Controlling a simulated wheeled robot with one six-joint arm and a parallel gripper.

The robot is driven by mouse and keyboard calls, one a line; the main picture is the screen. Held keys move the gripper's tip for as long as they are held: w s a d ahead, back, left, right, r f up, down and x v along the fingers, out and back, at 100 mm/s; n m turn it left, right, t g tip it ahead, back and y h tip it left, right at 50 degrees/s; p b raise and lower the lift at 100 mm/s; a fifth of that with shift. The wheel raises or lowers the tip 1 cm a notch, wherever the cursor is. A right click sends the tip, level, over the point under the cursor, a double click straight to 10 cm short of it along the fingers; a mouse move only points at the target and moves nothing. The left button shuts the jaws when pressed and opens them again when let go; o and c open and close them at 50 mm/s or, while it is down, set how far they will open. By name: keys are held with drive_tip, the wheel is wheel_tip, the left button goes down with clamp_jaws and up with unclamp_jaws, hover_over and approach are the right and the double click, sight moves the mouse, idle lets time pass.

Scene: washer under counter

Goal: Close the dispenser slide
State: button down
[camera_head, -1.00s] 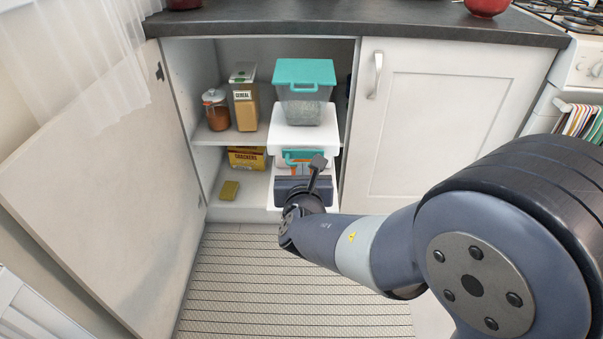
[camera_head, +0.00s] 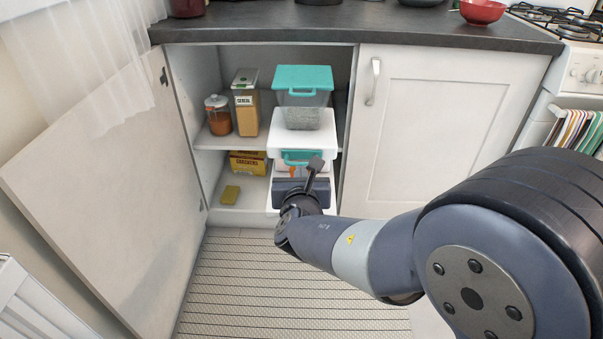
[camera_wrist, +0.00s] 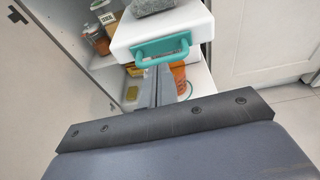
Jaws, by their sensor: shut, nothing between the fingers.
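The white slide (camera_head: 302,143) is pulled forward out of the open lower cabinet, with a teal handle (camera_head: 297,158) on its front. A clear container with a teal lid (camera_head: 303,76) and grey contents stands on it. The slide and handle also show in the wrist view, the handle (camera_wrist: 163,48) just beyond my gripper. My gripper (camera_wrist: 158,72) is shut and empty, its fingertips below the handle's lower bar. I cannot tell whether they touch the handle or slide. In the head view its fingertips are hidden behind my gripper's body.
A lower white shelf (camera_head: 272,199) also sticks out, with an orange item (camera_wrist: 179,78) under the slide. A jar (camera_head: 218,118), cereal box (camera_head: 246,108), crackers box (camera_head: 247,163) and yellow sponge (camera_head: 230,194) sit left. The cabinet door (camera_head: 100,190) stands open.

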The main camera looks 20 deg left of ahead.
drive_tip(key=p+v, duration=0.2)
drive_tip(key=v, duration=0.8)
drive_tip(key=shift+p, duration=0.4)
drive_tip(key=shift+f, duration=0.1)
drive_tip(key=b+x, duration=0.3)
drive_tip(key=x, duration=0.8)
drive_tip(key=shift+w, duration=0.4)
